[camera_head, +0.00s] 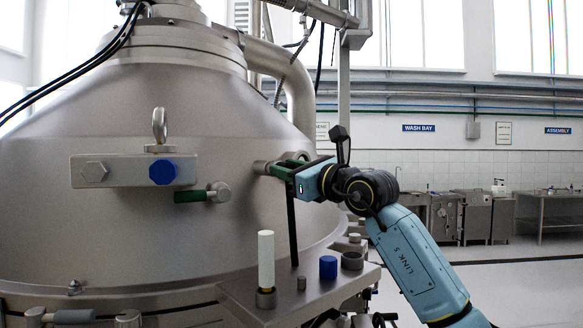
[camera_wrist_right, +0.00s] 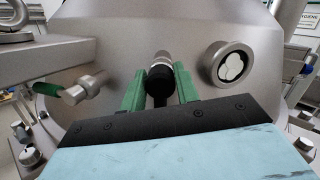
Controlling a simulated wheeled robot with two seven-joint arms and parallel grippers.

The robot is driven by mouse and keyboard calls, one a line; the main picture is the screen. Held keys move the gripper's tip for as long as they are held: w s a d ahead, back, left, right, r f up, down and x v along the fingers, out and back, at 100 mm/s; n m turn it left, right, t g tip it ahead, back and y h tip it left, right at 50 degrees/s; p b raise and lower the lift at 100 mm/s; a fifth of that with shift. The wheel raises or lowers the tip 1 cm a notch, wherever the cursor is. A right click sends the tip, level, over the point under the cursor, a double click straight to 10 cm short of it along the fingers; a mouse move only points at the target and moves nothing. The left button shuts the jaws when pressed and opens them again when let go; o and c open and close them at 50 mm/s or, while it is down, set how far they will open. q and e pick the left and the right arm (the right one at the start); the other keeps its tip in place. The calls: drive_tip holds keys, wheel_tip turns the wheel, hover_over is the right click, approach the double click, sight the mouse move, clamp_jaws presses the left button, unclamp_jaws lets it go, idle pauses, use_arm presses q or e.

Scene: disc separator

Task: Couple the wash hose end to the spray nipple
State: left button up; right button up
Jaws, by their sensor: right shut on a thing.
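My right gripper (camera_head: 281,168) reaches in from the right with green fingers, against the cone of the large steel separator (camera_head: 110,225). It is shut on the black wash hose end, which shows between the fingers in the right wrist view (camera_wrist_right: 159,84). The black hose (camera_head: 292,230) hangs down below the gripper in the head view. A short metal stub (camera_wrist_right: 162,58), which looks like the spray nipple, lines up just beyond the hose end; it shows left of the fingers in the head view (camera_head: 260,167). I cannot tell whether the hose end is seated on it. My left gripper is not in view.
A round port (camera_wrist_right: 231,65) sits right of the hose end. A green-handled valve (camera_head: 205,194) and a bracket (camera_head: 125,171) with a blue cap (camera_head: 163,171) are left. A shelf (camera_head: 325,298) below bears a white cylinder (camera_head: 266,260) and a blue cap (camera_head: 328,267).

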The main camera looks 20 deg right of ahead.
drive_tip(key=shift+w+a, duration=0.15)
drive_tip(key=shift+w, duration=0.2)
drive_tip(key=o, duration=1.2)
drive_tip(key=shift+w+a+f, duration=0.1)
drive_tip(key=shift+w+f, duration=0.05)
drive_tip(key=shift+w, duration=0.15)
drive_tip(key=shift+s, duration=0.2)
